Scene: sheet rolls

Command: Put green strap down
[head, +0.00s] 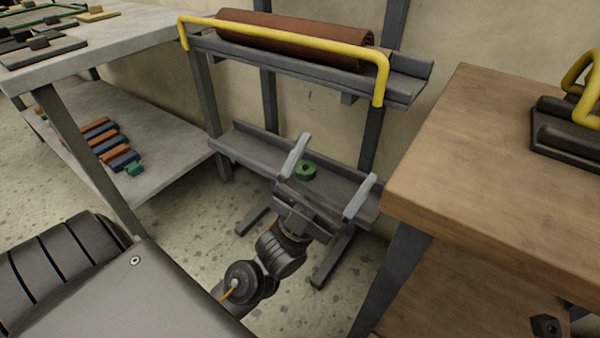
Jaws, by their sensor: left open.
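A small green ring-shaped coil, seemingly the green strap (305,170), rests on the grey lower shelf (245,150) of the rack. My left gripper (338,158) is open above that shelf, its two pale fingers spread wide. In the picture the coil appears between the fingers, nearer the left one. No finger clearly touches it, and I cannot tell the height gap. My right gripper is not in view.
A brown roll (290,38) lies on the upper rack shelf behind a yellow bar (290,36). A wooden bench (490,150) stands close on the right. A grey table (110,40) stands left, with several coloured blocks (110,143) on its lower shelf.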

